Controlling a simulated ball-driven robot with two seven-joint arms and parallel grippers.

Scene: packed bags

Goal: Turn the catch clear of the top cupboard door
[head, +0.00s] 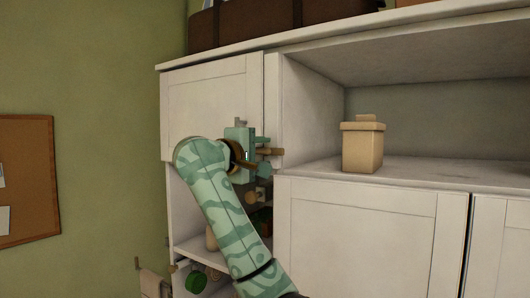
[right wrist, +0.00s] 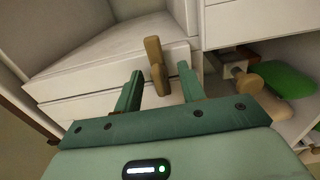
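The top cupboard door (head: 212,97) is white and looks shut, at the upper left of the cabinet in the head view. The wooden catch (head: 273,151) is a small brown bar near the door's lower right corner. It also shows in the right wrist view (right wrist: 154,55). My right gripper (head: 263,156) is at the catch, its body covering the door's lower right corner. In the right wrist view its two green fingers (right wrist: 160,74) are apart, with the catch between and just beyond them; contact is not clear. My left gripper is not in view.
An open shelf (head: 450,175) on the right holds a beige lidded box (head: 362,148). A lower white door (head: 350,235) is shut. An open compartment under the top door holds a green item (head: 194,281). A dark brown bag (head: 270,20) lies on top.

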